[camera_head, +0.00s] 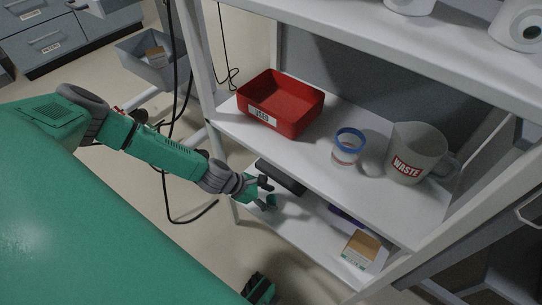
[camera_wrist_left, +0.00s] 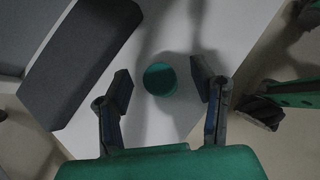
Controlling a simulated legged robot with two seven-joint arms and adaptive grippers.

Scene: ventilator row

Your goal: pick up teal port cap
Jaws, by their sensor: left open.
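The teal port cap (camera_wrist_left: 160,79) is a small round teal piece on the pale lower shelf (camera_wrist_left: 180,112). In the left wrist view it lies between and just beyond the fingertips of my left gripper (camera_wrist_left: 163,88), with a gap on both sides. My left gripper is open and empty. In the head view my left gripper (camera_head: 267,191) reaches in at the left end of the lower shelf, and a teal patch (camera_head: 271,200) shows by its fingers. A green and dark part of my body is at the bottom of the head view; whether it is my right gripper is unclear.
A dark box (camera_head: 281,177) lies close behind the gripper, under the middle shelf (camera_head: 305,150). That shelf holds a red USED bin (camera_head: 281,103), a blue-rimmed cup (camera_head: 347,147) and a WASTE jug (camera_head: 416,153). A small carton (camera_head: 361,249) stands on the lower shelf.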

